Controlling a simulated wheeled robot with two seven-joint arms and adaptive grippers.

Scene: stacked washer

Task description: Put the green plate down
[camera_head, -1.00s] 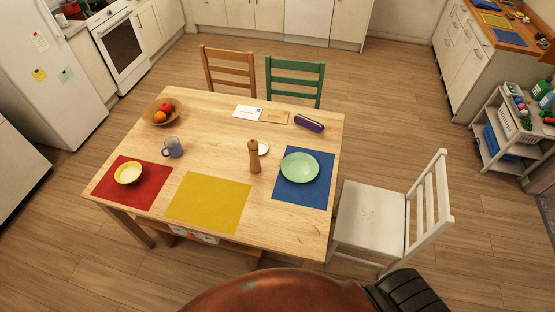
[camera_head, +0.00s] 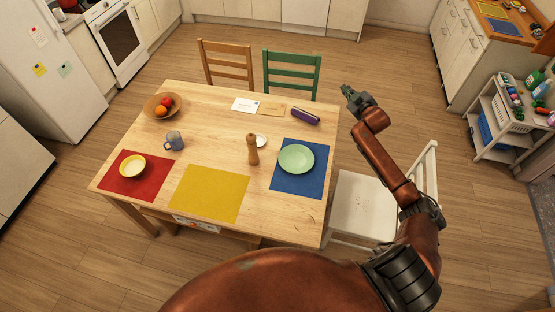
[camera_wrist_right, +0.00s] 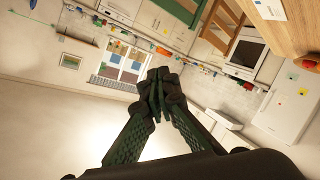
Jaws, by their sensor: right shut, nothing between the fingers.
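The green plate (camera_head: 296,158) lies flat on the blue mat (camera_head: 300,184) at the right side of the wooden table (camera_head: 213,124). My right gripper (camera_head: 346,90) is raised beyond the table's right edge, apart from the plate, up and to the right of it in the head view. In the right wrist view its fingers (camera_wrist_right: 158,92) are shut together with nothing between them. The plate does not show in the right wrist view. My left gripper is not in view.
A pepper mill (camera_head: 252,149) and small white dish (camera_head: 261,140) stand left of the plate. A purple case (camera_head: 305,116) lies behind it. A white chair (camera_head: 366,205) stands at the table's right. The yellow mat (camera_head: 208,193) is bare.

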